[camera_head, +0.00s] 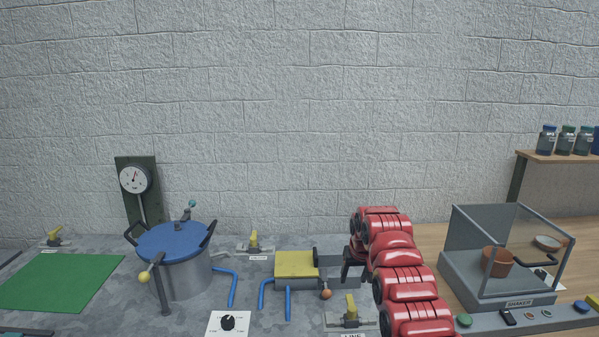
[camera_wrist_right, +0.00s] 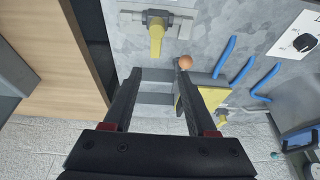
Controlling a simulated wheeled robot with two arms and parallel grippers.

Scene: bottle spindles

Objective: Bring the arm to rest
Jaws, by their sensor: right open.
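My right arm (camera_head: 405,285) is red and comes in from the bottom right, bent over the worktop. My right gripper (camera_head: 352,262) is dark, just right of the yellow-topped grey box (camera_head: 296,268). In the right wrist view the gripper (camera_wrist_right: 158,95) is open, its two black fingers apart with nothing clamped between them. Grey parts of the box show between and behind the fingers, and its yellow top (camera_wrist_right: 215,97) shows beside the right finger. I cannot tell whether a finger touches the box. My left gripper is not in view.
An orange knob (camera_head: 326,294) and a yellow-handled valve (camera_head: 351,312) are close to the gripper. A blue-lidded pot (camera_head: 178,262) and green mat (camera_head: 62,283) are left. A glass-walled shaker (camera_head: 500,290) is right. Bottles (camera_head: 566,142) stand on a shelf.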

